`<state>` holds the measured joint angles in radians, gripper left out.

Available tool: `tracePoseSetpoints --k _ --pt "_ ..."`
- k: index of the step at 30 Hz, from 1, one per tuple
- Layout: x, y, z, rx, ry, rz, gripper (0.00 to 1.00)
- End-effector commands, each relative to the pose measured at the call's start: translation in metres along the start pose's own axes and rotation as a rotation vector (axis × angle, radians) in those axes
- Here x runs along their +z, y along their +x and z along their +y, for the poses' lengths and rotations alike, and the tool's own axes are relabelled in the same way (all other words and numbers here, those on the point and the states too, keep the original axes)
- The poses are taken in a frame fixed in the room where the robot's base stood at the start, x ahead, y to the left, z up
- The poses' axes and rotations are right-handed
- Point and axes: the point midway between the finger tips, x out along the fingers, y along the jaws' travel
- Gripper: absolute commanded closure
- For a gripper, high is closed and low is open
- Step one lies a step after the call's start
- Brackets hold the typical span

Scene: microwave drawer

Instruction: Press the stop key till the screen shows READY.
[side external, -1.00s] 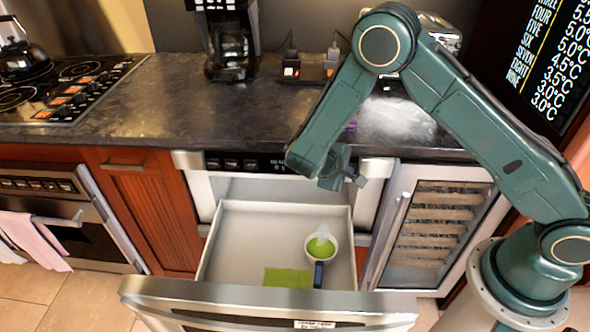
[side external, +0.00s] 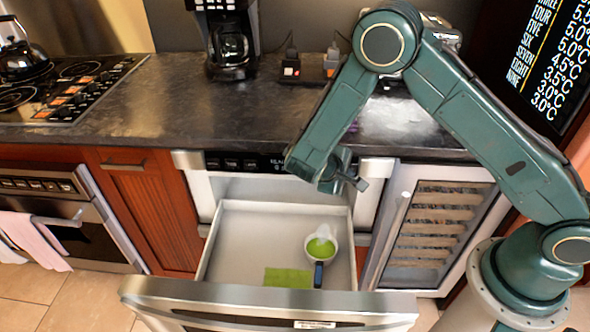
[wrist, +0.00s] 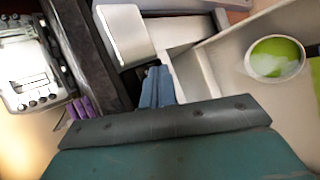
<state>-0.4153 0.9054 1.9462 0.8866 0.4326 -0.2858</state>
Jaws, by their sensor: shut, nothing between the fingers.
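The microwave drawer's black control strip (side external: 223,163) runs below the counter edge, with several dark keys at its left part. Small light text on its screen (side external: 276,162) seems to begin with "REA"; the rest is hidden behind my arm. I cannot make out which key is the stop key. My gripper (side external: 362,184) is in front of the right part of the strip, shut and empty. Its shut fingers also show in the wrist view (wrist: 157,85). I cannot tell whether they touch anything.
The drawer (side external: 230,240) stands pulled out below. It holds a cup (side external: 321,247) with green contents and a green cloth-like square (side external: 288,278). A wine cooler (side external: 438,222) stands at the right. A coffee maker (side external: 229,45) stands on the counter (side external: 180,100).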

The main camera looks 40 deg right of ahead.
Motion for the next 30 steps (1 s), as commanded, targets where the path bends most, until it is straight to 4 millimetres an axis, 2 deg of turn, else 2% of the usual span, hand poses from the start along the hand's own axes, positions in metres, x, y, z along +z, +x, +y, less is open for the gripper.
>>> tracePoseSetpoints --k 21,30 --pt "0.022 -0.031 -0.022 0.0 -0.001 0.001 1.0" --pt "0.025 -0.035 -0.025 0.0 0.0 0.0 1.0"
